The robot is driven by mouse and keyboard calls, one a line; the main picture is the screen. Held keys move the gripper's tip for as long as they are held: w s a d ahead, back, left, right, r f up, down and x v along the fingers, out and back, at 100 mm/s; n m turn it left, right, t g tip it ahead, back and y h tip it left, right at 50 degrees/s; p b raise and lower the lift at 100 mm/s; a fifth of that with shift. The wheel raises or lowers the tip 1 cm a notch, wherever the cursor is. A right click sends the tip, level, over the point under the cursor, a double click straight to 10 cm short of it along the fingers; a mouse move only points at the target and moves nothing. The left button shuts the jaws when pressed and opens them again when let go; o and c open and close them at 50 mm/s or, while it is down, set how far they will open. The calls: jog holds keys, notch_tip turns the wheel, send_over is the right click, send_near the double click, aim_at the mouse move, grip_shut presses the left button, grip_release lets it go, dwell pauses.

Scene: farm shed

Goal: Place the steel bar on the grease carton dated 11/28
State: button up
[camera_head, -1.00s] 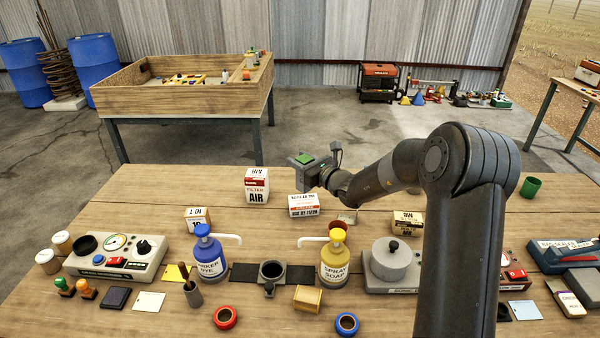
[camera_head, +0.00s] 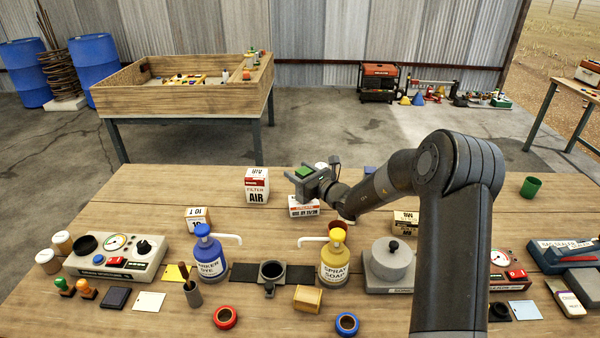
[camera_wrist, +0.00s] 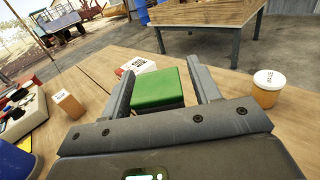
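My gripper (camera_head: 304,177) is above the back middle of the table, with a green-topped block (camera_head: 304,171) between its fingers. The block also shows between the fingers in the wrist view (camera_wrist: 158,88). No separate bare steel bar is clear to me. A white and red-orange carton (camera_head: 302,208), whose print seems to read "use by 11/28", stands just below the gripper in the head view, partly covered by it. I cannot tell the height of the gap between block and carton.
An air filter carton (camera_head: 257,188) stands left of the gripper, a small orange-white carton (camera_head: 197,219) further left. A jar (camera_wrist: 268,88) stands to the right in the wrist view. Blue (camera_head: 209,258) and yellow (camera_head: 334,263) pump bottles stand nearer. The right back table is mostly clear.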

jog(key=shift+s+d+r, duration=0.1)
jog(key=shift+d+r, duration=0.05)
jog(key=v, duration=0.7)
jog(key=s+a+r+n+g+h, duration=0.1)
jog(key=s+a+r+n+g, duration=0.1)
jog(key=s+r+n+g, duration=0.55)
jog(key=s+a+r+n+g+h, duration=0.1)
jog(key=s+a+r+n+g, duration=0.1)
jog(key=s+n, duration=1)
jog(key=s+d+r+n+h, duration=0.1)
jog(key=s+d+n+h, duration=0.1)
jog(key=s+d, duration=0.3)
jog(key=s+d+n+t+h, duration=0.1)
jog(key=s+d+n+h, duration=0.2)
jog(key=s, duration=0.6)
jog(key=s+d+r+n+t+h, duration=0.1)
jog(key=s+d+n+h, duration=0.1)
jog(key=s+d+h, duration=0.3)
jog(key=shift+s+d+r+n+h, duration=0.15)
jog(key=shift+s+d+r+h, duration=0.05)
jog(key=shift+s+d, duration=0.7)
jog(key=shift+s+d+r+n+h, duration=0.1)
jog(key=shift+s+d+r+h, duration=0.1)
jog(key=shift+s+d, duration=0.75)
